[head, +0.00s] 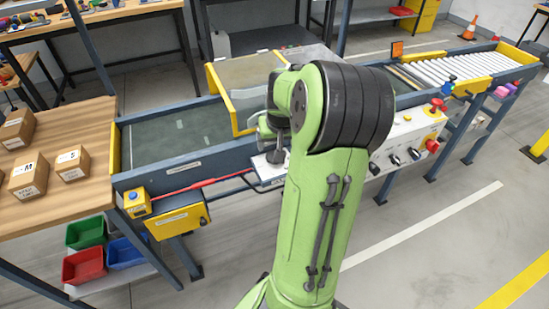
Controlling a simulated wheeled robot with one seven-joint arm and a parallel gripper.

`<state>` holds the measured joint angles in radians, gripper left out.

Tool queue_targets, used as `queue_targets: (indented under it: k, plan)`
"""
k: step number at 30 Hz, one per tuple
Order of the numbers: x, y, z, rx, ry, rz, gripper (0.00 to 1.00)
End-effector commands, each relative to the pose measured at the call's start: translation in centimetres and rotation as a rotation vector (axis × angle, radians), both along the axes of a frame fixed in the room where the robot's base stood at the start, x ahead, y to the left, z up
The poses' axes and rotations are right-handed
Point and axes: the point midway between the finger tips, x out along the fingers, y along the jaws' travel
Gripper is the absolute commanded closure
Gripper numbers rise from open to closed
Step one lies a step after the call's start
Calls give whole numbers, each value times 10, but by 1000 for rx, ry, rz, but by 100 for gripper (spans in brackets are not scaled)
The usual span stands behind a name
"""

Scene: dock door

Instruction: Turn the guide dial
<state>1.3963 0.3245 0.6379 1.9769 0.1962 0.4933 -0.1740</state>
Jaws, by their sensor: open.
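My green arm reaches up through the middle of the head view, and its bulk hides much of the conveyor's front side. My gripper (274,150) shows only partly, as grey parts left of the arm, pointing down at the conveyor's front edge; it is open. Just below it is a white plate (268,172) on the conveyor's front. A dial there would be largely covered by the gripper, and I cannot tell if they touch. A white control panel (408,138) right of the arm carries several black knobs (392,160); no label is readable as the guide dial.
The conveyor (165,138) runs across, with a yellow-edged tunnel (222,98) and rollers (455,68) at right. Cartons stand on the wooden table (85,125).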

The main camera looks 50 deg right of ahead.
Motion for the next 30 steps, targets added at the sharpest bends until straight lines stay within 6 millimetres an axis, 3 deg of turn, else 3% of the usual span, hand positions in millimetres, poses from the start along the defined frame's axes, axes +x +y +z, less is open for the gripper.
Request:
queue_targets:
  k: [1,3,9,21,30]
  plan:
    - [4,-2,-18,5,0,2,17]
    - [9,-7,-34,5,0,2,17]
    - [20,-19,-70,1,0,0,17]
    - [23,-22,-78,-1,1,1,19]
    - [23,-22,-78,-1,1,1,65]
